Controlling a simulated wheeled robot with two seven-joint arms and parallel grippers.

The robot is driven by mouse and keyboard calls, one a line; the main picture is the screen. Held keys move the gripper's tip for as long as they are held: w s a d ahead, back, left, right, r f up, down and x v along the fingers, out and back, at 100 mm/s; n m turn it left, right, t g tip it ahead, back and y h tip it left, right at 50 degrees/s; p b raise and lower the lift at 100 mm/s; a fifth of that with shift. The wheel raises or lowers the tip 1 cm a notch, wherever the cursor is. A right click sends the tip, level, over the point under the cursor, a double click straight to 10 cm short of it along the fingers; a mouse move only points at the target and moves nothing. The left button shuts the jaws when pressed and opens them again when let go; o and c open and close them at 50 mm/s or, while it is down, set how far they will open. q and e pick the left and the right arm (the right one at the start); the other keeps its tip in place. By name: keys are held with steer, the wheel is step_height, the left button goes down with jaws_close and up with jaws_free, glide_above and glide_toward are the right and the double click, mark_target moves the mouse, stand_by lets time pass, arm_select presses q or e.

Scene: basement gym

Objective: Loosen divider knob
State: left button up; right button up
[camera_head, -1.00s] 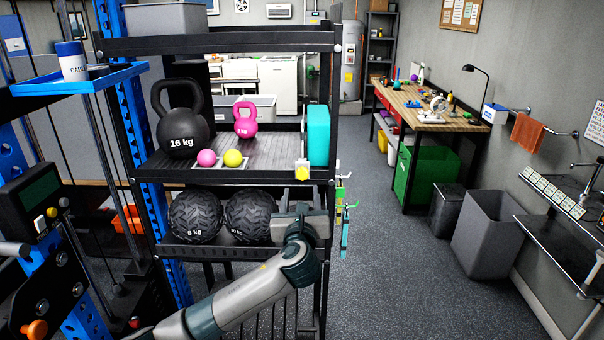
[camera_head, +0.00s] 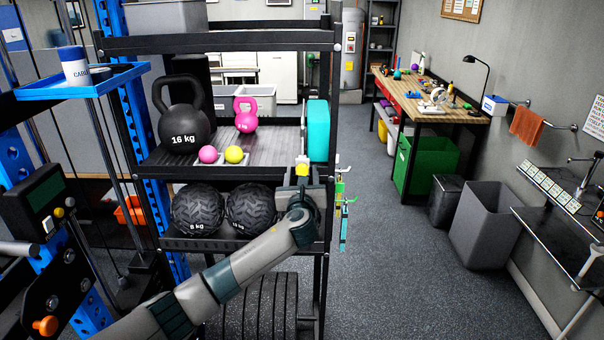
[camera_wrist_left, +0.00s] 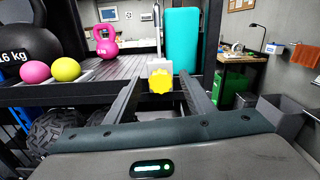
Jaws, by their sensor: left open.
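The yellow divider knob (camera_head: 302,170) is at the front edge of the rack's middle shelf, on a pale block at the base of an upright divider (camera_wrist_left: 157,35). The teal block (camera_head: 318,131) stands just right of the divider. My left gripper (camera_head: 302,184) is just below and in front of the knob in the head view. In the left wrist view the yellow knob (camera_wrist_left: 161,82) shows between the two open fingers, near their far ends. I cannot tell whether either finger touches it. My right gripper is not in view.
On the same shelf stand a black 16 kg kettlebell (camera_head: 183,125), a pink kettlebell (camera_head: 246,121) and pink and yellow balls. Black medicine balls (camera_head: 199,209) sit on the shelf below. Resistance-band handles hang at the rack's right side (camera_head: 341,205).

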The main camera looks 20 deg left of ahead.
arm_select(q)
steer(key=c, duration=1.1)
steer(key=shift+o, duration=0.2)
